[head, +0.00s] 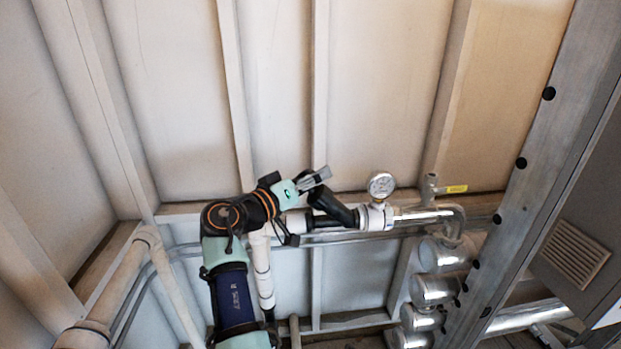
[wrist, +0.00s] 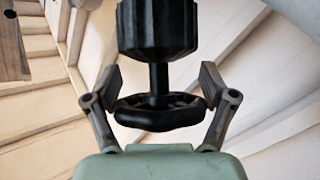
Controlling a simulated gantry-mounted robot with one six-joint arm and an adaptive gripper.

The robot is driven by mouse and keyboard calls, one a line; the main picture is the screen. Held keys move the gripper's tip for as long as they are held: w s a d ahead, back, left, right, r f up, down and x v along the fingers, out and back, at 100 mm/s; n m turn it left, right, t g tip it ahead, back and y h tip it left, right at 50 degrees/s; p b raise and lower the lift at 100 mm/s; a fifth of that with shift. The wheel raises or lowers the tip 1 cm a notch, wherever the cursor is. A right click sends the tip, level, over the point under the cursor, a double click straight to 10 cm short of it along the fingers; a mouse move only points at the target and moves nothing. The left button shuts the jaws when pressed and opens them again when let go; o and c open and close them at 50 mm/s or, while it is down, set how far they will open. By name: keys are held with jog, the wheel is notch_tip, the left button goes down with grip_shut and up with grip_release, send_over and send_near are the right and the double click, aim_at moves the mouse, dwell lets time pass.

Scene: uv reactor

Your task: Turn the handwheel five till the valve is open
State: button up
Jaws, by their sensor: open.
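The handwheel (wrist: 160,115) is a black, lobed wheel on a dark stem below a ribbed black valve body (wrist: 158,28) in the wrist view. My gripper (wrist: 160,86) is open, with one finger on each side of the wheel. The fingertips reach past the wheel, level with the stem. The fingers are close to the rim; I cannot tell whether they touch it. In the head view my gripper (head: 315,180) is at the pipe run, next to a black angled valve part (head: 333,207). The wheel itself is hidden or unclear there.
A round pressure gauge (head: 381,186) stands on the pipe just right of the valve. Several metal cylinders (head: 436,288) are below right. The panelled wall (head: 385,95) above is clear.

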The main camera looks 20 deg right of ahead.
jog(key=shift+c, duration=0.3)
jog(key=c, duration=0.8)
jog(key=shift+c, duration=0.3)
jog(key=shift+r, duration=0.1)
jog(key=shift+r, duration=0.1)
